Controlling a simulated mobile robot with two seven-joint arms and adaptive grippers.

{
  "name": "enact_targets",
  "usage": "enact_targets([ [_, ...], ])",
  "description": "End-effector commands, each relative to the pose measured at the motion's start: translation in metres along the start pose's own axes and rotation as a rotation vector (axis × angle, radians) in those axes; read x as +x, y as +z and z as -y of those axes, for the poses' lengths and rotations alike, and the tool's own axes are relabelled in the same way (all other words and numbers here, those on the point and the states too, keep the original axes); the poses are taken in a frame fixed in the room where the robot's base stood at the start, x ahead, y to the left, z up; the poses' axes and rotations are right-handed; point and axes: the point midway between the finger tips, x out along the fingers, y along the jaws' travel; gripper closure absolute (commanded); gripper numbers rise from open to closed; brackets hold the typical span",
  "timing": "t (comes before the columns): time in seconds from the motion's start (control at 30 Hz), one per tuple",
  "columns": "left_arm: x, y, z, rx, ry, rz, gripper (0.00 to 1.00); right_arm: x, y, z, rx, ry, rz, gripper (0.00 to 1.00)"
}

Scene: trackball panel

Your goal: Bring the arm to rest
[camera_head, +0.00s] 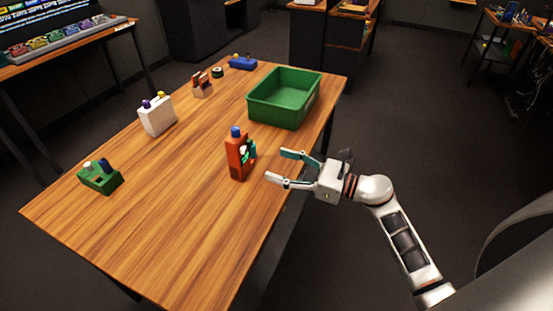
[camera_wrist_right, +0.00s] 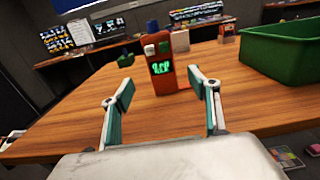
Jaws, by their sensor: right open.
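My right gripper (camera_head: 278,167) is open and empty at the right edge of the wooden table (camera_head: 180,220). Its fingers, with green inner pads, also show in the right wrist view (camera_wrist_right: 165,105). They point at an orange-red device (camera_head: 236,160) standing upright on the table, a short gap beyond the fingertips. In the right wrist view the device (camera_wrist_right: 160,80) has a blue knob on top, white and green parts and a lit green display. My left gripper is in neither view.
A green bin (camera_head: 275,112) stands at the table's far right. A white box (camera_head: 157,117), a green device (camera_head: 100,178), a small red-and-grey piece (camera_head: 202,87), a dark green roll (camera_head: 217,73) and a blue device (camera_head: 243,63) are spread around. The front table area is clear.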

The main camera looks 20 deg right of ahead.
Motion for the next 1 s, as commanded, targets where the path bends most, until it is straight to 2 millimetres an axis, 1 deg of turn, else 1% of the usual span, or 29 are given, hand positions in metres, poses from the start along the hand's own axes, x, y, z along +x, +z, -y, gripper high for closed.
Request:
enact_targets([
  [0.17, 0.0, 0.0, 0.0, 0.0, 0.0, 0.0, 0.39, 0.0, 0.0, 0.0, 0.001, -0.002, 0.001, 0.39],
  [0.27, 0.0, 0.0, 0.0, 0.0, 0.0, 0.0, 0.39, 0.0, 0.005, 0.001, 0.023, -0.025, 0.022, 0.39],
  [0.37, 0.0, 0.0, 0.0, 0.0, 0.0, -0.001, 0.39, -0.003, 0.018, 0.006, 0.09, -0.089, 0.079, 0.39],
  [0.47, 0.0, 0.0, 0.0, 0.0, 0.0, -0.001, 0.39, -0.011, 0.037, 0.016, 0.21, -0.192, 0.17, 0.39],
  [0.5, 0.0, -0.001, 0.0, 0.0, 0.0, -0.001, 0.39, -0.016, 0.045, 0.021, 0.271, -0.237, 0.214, 0.39],
  [0.6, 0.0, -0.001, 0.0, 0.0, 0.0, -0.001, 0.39, -0.033, 0.059, 0.035, 0.434, -0.35, 0.317, 0.39],
  [0.73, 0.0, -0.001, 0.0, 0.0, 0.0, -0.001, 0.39, -0.061, 0.066, 0.051, 0.66, -0.496, 0.445, 0.39],
  [0.87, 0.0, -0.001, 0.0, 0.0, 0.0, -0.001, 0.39, -0.095, 0.057, 0.062, 0.902, -0.642, 0.562, 0.39],
  [0.97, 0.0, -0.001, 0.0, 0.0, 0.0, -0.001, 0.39, -0.122, 0.042, 0.066, 1.092, -0.76, 0.641, 0.39],
  [1.0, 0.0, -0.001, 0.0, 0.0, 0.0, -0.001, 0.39, -0.132, 0.033, 0.065, 1.168, -0.807, 0.67, 0.39],
])
